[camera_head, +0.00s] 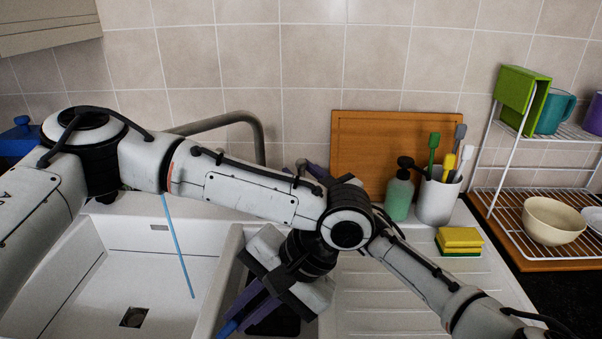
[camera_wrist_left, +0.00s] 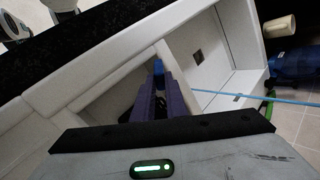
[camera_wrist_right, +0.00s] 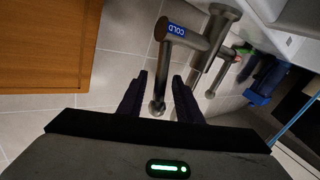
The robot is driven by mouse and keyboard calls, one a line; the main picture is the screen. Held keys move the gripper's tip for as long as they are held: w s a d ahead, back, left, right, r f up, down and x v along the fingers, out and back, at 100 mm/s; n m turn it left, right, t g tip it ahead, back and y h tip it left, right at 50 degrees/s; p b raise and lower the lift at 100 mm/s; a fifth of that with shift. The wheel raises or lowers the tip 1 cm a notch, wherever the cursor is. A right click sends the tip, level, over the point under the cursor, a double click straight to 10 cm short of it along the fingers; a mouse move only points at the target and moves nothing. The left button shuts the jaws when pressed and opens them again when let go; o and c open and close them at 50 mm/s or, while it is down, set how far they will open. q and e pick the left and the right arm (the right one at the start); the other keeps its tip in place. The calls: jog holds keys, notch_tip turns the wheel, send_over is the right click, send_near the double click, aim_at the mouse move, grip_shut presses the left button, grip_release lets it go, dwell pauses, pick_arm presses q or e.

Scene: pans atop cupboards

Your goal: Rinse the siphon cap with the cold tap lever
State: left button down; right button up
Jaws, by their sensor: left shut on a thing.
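My left gripper (camera_head: 236,317) points down over the smaller basin, shut on a blue siphon cap (camera_head: 228,328). The cap (camera_wrist_left: 158,67) also shows between the purple fingertips in the left wrist view, mostly hidden by them. My right gripper (camera_wrist_right: 159,78) is open, one finger on each side of the cold tap lever (camera_wrist_right: 158,60), which has a blue COLD ring. I cannot tell whether the fingers touch it. A thin light-blue line (camera_head: 178,245), apparently a water stream, falls into the larger basin, left of the cap and apart from it. The spout (camera_head: 240,118) is partly behind my arm.
The larger basin (camera_head: 80,280) is open at left. The red-marked lever (camera_wrist_right: 225,65) is beside the cold one. A soap bottle (camera_head: 399,194), brush holder (camera_head: 437,198), sponges (camera_head: 459,240) and dish rack (camera_head: 520,185) stand right. A wooden board (camera_head: 375,140) leans on the wall.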

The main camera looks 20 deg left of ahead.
grip_shut()
jog(key=shift+w+a, duration=0.15)
jog(key=shift+w+m+g+h, duration=0.2)
jog(key=shift+m+g+h, duration=0.1)
jog(key=shift+g+h, duration=0.15)
dwell(0.3)
grip_release()
